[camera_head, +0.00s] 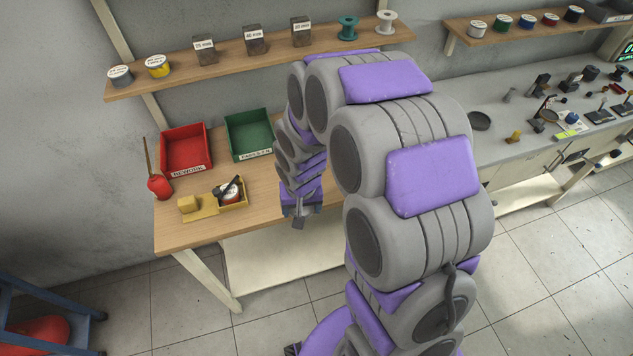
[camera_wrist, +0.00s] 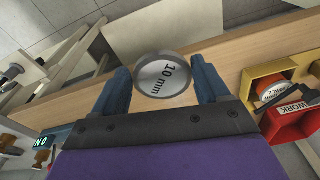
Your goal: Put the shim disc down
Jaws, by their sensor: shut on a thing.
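The shim disc (camera_wrist: 163,75) is a round grey metal disc marked "10 mm" in the wrist view. My gripper (camera_wrist: 163,82) is shut on it, with a blue finger at either side and the marked face towards the camera. In the head view my gripper (camera_head: 299,218) hangs at the front edge of the wooden bench (camera_head: 190,232), right of the yellow tray. The disc cannot be made out clearly there. In the wrist view the bench edge (camera_wrist: 228,52) passes behind the disc; whether they touch cannot be told.
A yellow tray (camera_head: 203,213) holding a tin (camera_head: 231,196) stands left of my gripper. Behind it are a red REWORK bin (camera_head: 187,150) and a green bin (camera_head: 250,135). A red oil can (camera_head: 159,186) stands at the left. Bare bench top lies between tray and gripper.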

